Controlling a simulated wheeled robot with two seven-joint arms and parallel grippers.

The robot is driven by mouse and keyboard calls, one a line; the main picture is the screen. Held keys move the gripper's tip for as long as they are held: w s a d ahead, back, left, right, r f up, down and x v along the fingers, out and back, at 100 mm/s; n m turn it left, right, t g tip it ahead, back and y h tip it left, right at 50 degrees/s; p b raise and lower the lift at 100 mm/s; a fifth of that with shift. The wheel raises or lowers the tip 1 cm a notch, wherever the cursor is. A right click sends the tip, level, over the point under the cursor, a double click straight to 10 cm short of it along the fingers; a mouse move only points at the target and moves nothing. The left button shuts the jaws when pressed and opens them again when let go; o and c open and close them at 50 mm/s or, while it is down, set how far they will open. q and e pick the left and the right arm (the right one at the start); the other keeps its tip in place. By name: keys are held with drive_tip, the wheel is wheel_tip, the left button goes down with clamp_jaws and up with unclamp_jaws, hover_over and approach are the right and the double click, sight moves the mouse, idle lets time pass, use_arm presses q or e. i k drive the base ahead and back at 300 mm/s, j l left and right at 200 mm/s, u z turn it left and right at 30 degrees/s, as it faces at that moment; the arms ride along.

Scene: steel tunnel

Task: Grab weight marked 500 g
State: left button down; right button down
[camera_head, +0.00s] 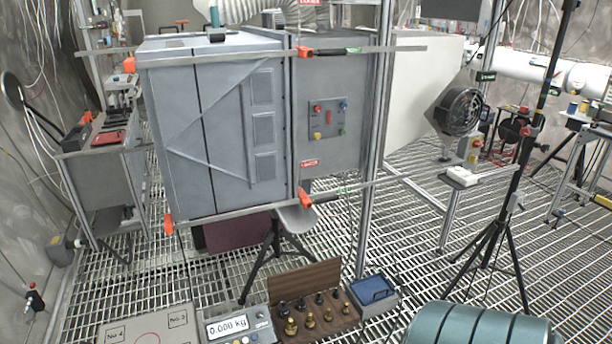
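An open wooden weight box (304,272) stands at the bottom centre with its lid up. It holds a front row of brass knobbed weights (309,321) and a back row of smaller dark ones (301,304). The markings on the weights are too small to read, so I cannot tell which is the 500 g one. Neither of my grippers shows in the head view.
A scale (236,326) left of the box reads 0.000 kg, beside a board marked No 4 and No 3 (150,330). A blue-lidded case (374,290) touches or nearly touches the box's right. A teal banded cylinder (480,326) lies at bottom right. A grey cabinet (220,125) stands behind.

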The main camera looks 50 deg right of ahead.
sight(310, 320)
drive_tip(key=z, duration=1.7)
drive_tip(key=i+l+u, duration=0.1)
drive_tip(key=u, duration=0.25)
drive_tip(key=i+l+u, duration=0.1)
drive_tip(key=u, duration=0.3)
drive_tip(key=i+l+u, duration=0.15)
drive_tip(key=l, duration=0.3)
drive_tip(key=i+l+u, duration=0.2)
drive_tip(key=l, duration=0.3)
drive_tip(key=l+u, duration=0.15)
drive_tip(key=l, duration=0.3)
drive_tip(key=i+l, duration=0.1)
drive_tip(key=l, duration=0.35)
drive_tip(key=i+l, duration=0.1)
drive_tip(key=l, duration=0.35)
drive_tip(key=i+l, duration=0.1)
drive_tip(key=l, duration=0.35)
drive_tip(key=i+l+u, duration=0.1)
drive_tip(key=l, duration=0.35)
drive_tip(key=i+l, duration=0.1)
drive_tip(key=l, duration=0.4)
